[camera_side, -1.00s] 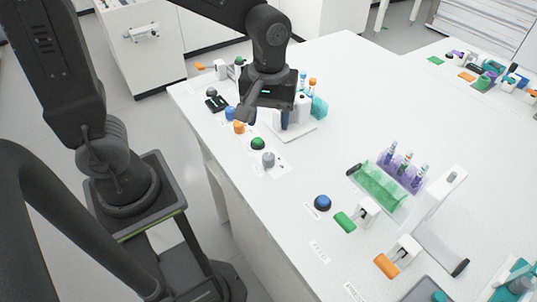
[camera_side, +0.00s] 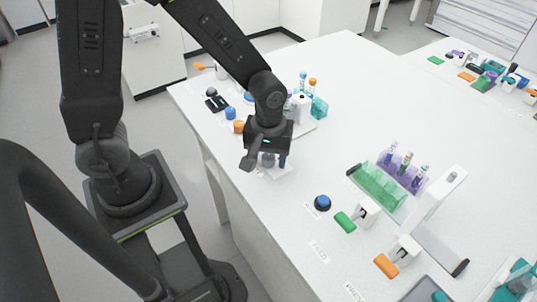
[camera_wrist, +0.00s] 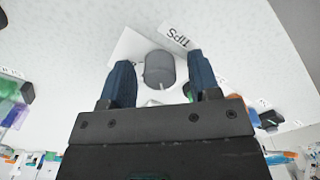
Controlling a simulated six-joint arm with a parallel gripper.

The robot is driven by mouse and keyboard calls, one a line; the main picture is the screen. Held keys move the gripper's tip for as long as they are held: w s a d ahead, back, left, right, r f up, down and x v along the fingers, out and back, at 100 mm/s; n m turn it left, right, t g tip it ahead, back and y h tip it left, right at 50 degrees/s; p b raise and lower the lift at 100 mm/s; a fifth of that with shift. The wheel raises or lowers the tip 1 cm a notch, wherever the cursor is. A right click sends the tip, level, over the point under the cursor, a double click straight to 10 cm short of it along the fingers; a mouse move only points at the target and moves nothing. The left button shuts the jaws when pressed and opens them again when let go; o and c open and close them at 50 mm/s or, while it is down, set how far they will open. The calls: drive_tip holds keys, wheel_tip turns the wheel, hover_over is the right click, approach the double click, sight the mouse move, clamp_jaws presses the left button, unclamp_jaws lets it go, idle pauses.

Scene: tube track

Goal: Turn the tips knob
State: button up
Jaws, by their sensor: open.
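The tips knob (camera_wrist: 159,68) is a grey cylinder on a white plate (camera_wrist: 128,45), with a "TIPS" label (camera_wrist: 177,36) beside it in the wrist view. In the side view the knob (camera_side: 268,160) shows just under my gripper, partly hidden by it. My gripper (camera_wrist: 163,80) is open, with one blue finger on each side of the knob in the wrist view. The fingers look apart from the knob; I cannot tell how far they are above the plate.
A blue button (camera_side: 322,202) and green (camera_side: 345,221) and orange (camera_side: 387,265) handles lie toward the front right. A green rack (camera_side: 381,187) stands right of my gripper. Orange (camera_side: 238,127) and blue (camera_side: 231,113) knobs lie behind it. The table between gripper and rack is clear.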

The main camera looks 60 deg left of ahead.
drive_tip(key=c, duration=0.9)
drive_tip(key=shift+m, duration=0.4)
drive_tip(key=m, duration=1.7)
idle(0.3)
drive_tip(key=o, duration=0.9)
